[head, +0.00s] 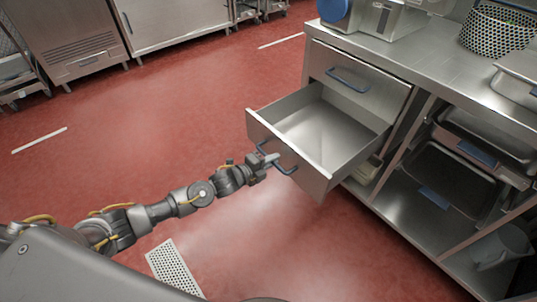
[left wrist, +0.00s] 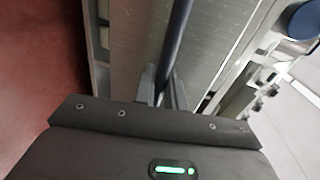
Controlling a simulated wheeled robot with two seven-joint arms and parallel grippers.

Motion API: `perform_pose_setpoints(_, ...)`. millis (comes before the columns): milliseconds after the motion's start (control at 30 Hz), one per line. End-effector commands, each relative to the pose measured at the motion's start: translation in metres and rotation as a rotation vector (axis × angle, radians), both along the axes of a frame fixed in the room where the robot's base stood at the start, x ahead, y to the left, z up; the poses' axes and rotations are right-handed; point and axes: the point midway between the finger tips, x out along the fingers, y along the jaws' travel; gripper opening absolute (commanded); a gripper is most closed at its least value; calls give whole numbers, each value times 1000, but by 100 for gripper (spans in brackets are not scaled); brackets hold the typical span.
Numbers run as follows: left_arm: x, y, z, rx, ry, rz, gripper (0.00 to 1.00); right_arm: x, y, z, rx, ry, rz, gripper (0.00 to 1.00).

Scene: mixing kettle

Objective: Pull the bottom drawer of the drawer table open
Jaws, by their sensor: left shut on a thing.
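The bottom drawer (head: 318,128) of the drawer table (head: 395,52) stands well open in the head view, and its inside looks empty. Its front panel (head: 312,178) carries a blue bar handle (head: 287,171). My left gripper (head: 271,160) is at this handle and shut on it. In the left wrist view the dark handle bar (left wrist: 178,40) runs down between the fingers (left wrist: 163,88). The top drawer (head: 362,78), with its own blue handle (head: 347,80), is closed above. My right gripper is not in view.
To the right are open shelves with metal trays (head: 465,165) and a clear container (head: 500,243). A patterned basket (head: 498,30) and a machine (head: 375,17) stand on the counter. The red floor (head: 170,120) left of the drawer is clear, with a floor grate (head: 173,268) near me.

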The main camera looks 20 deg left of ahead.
Motion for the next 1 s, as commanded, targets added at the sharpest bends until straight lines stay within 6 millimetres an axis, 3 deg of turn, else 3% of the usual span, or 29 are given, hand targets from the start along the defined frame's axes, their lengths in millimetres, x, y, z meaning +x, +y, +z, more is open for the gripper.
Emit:
perform_pose_setpoints(367, -1, 0, 0, 0, -1, -1, 0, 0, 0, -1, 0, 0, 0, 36)
perform_pose_setpoints(400, -1, 0, 0, 0, -1, -1, 18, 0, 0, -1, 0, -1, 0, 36)
perform_pose_setpoints(500, -1, 1, 0, 0, -1, -1, 29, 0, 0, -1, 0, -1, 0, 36)
perform_pose_setpoints(800, -3, 2, 0, 0, 0, -1, 29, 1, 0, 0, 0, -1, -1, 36)
perform_pose_setpoints(1000, -25, 16, 6, 2, 1, -1, 29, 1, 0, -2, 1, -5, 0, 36)
